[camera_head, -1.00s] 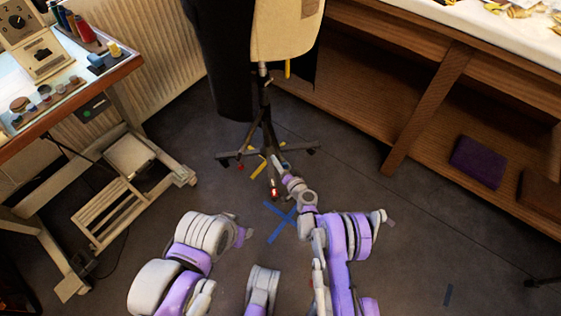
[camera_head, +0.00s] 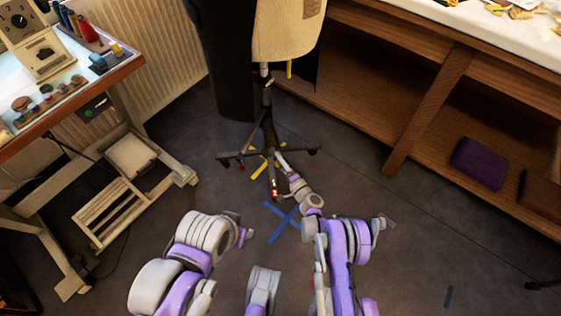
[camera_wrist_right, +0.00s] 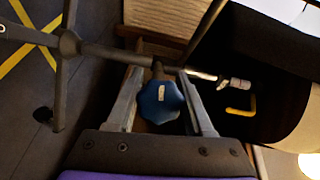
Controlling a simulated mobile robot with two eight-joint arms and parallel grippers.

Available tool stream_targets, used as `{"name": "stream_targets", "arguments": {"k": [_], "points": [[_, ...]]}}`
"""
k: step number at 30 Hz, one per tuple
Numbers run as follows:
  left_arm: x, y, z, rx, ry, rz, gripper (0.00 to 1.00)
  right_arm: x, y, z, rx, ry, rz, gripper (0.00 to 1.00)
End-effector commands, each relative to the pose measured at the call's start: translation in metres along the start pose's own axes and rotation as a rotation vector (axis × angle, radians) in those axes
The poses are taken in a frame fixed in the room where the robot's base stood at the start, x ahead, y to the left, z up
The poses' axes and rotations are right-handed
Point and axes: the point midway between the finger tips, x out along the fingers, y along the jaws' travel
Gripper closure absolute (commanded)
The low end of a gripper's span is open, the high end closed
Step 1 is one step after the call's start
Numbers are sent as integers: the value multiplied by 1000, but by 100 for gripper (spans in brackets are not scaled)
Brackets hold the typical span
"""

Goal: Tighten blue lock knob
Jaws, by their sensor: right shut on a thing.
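The blue lock knob (camera_wrist_right: 160,102) shows in the right wrist view as a lobed knob with a small pale mark. It sits between the two fingers of my right gripper (camera_wrist_right: 162,84), which is shut on it. The knob joins the dark pole of a wheeled stand (camera_wrist_right: 110,52), which lies sideways across that view. In the head view the stand (camera_head: 267,115) is upright with spread legs, and my right gripper (camera_head: 280,154) reaches its lower pole. The knob is too small to make out there. My left arm is folded at lower left, and its gripper does not show.
A pale garment (camera_head: 285,35) hangs on the stand, with a dark one beside it. Wooden shelving (camera_head: 415,100) stands at right, and a worktable (camera_head: 125,72) at left. Blue tape (camera_head: 283,222) crosses the open floor before the stand.

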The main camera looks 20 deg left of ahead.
Motion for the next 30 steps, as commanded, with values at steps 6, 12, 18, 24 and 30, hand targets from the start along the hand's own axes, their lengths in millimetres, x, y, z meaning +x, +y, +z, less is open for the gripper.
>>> {"name": "stream_targets", "arguments": {"k": [6,12,18,24,30], "points": [[0,0,0,0,0,0,50,0,0,0,28,0,-7,100],[0,0,0,0,0,0,50,0,0,0,30,0,-7,100],[0,0,0,0,0,0,50,0,0,0,29,0,-7,43],[0,0,0,0,0,0,50,0,0,0,29,0,-7,21],[0,0,0,0,0,0,50,0,0,0,29,0,-7,21]]}}
